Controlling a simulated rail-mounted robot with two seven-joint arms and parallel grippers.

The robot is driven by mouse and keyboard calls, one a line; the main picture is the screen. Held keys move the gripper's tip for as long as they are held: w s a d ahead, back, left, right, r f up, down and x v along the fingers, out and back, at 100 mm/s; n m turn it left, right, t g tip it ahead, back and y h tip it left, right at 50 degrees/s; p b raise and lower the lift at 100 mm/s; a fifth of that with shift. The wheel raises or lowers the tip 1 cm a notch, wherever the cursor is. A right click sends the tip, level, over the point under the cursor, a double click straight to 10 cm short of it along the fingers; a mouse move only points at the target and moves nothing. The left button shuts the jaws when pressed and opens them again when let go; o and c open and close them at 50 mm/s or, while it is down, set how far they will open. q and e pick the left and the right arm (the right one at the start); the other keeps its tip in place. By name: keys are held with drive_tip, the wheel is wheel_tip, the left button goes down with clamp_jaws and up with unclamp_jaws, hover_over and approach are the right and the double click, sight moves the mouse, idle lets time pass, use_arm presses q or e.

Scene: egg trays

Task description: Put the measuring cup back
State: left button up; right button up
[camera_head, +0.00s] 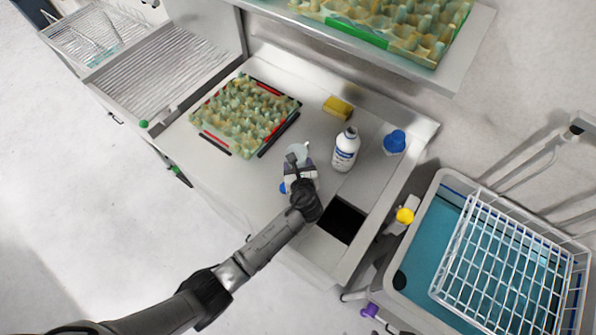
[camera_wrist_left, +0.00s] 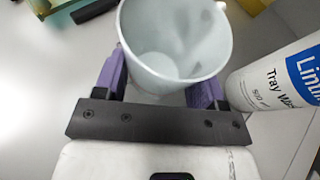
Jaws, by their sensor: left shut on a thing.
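The measuring cup (camera_wrist_left: 165,62) is a pale, translucent cup, seen from above and empty in the left wrist view. My left gripper (camera_wrist_left: 160,85) has its purple fingers on either side of the cup and is shut on it. In the head view the cup (camera_head: 299,150) shows just beyond my left gripper (camera_head: 299,164), over the steel counter between the egg tray and the white bottle. I cannot tell whether the cup touches the counter. My right gripper is not in view.
A white bottle (camera_head: 345,150) stands close right of the cup. A yellow sponge (camera_head: 338,107), a blue-topped item (camera_head: 394,141) and an egg tray (camera_head: 240,122) are on the counter. A dark opening (camera_head: 341,220) lies at the front right. A shelf (camera_head: 465,55) overhangs the back.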

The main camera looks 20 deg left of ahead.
use_arm(q)
wheel_tip(320, 180, down, 3)
drive_tip(key=shift+f+b, duration=0.15)
drive_tip(key=shift+b, duration=0.2)
drive_tip(key=shift+f, duration=0.15)
drive_tip(key=o, duration=1)
